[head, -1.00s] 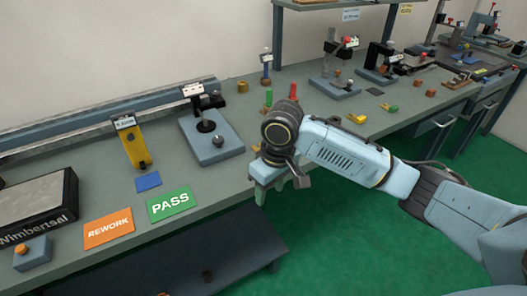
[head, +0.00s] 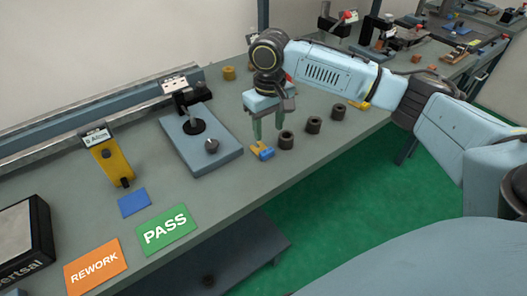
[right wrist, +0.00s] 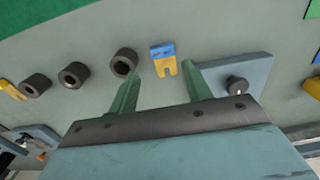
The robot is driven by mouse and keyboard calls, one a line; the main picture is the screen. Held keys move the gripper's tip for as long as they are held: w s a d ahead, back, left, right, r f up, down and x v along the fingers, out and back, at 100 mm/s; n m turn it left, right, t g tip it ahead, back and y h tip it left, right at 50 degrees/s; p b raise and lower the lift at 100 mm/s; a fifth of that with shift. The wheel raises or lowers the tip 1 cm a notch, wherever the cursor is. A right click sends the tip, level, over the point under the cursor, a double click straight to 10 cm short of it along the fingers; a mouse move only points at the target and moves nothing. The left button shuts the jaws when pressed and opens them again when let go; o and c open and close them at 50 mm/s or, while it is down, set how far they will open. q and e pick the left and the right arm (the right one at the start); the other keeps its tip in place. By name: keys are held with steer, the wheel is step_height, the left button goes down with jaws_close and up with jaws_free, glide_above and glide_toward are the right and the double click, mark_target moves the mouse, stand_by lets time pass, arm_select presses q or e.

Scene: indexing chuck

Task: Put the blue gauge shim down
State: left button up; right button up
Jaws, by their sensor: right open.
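The blue gauge shim (head: 263,152) is a small forked piece with a blue end and yellow prongs. It lies flat on the bench (head: 222,188), close to the base plate of a fixture. My right gripper (head: 268,134) points down just above and beside it, with its fingers apart and nothing between them. In the right wrist view the shim (right wrist: 162,57) lies beyond the fingertips, between their lines, prongs toward the gripper; it looks apart from both fingers. My left gripper is not in view.
Several dark round collars (head: 286,140) stand right of the shim. The fixture plate (head: 222,156) with a knob is to its left. A blue square (head: 134,203), a green PASS card (head: 167,231) and an orange REWORK card (head: 96,267) lie farther left, with bare bench between.

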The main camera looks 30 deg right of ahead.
mark_target(267, 151)
step_height(267, 151, down, 3)
steer(key=shift+r, duration=0.2)
steer(key=shift+w+f, duration=0.1)
steer(key=shift+f, duration=0.1)
step_height(267, 151, down, 4)
steer(key=shift+a+f+b, duration=0.15)
steer(key=shift+f+b, duration=0.05)
steer(key=shift+b, duration=0.4)
steer(key=shift+f, duration=0.3)
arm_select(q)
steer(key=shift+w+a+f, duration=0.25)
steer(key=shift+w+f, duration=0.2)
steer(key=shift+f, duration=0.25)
arm_select(e)
steer(key=c, duration=0.8)
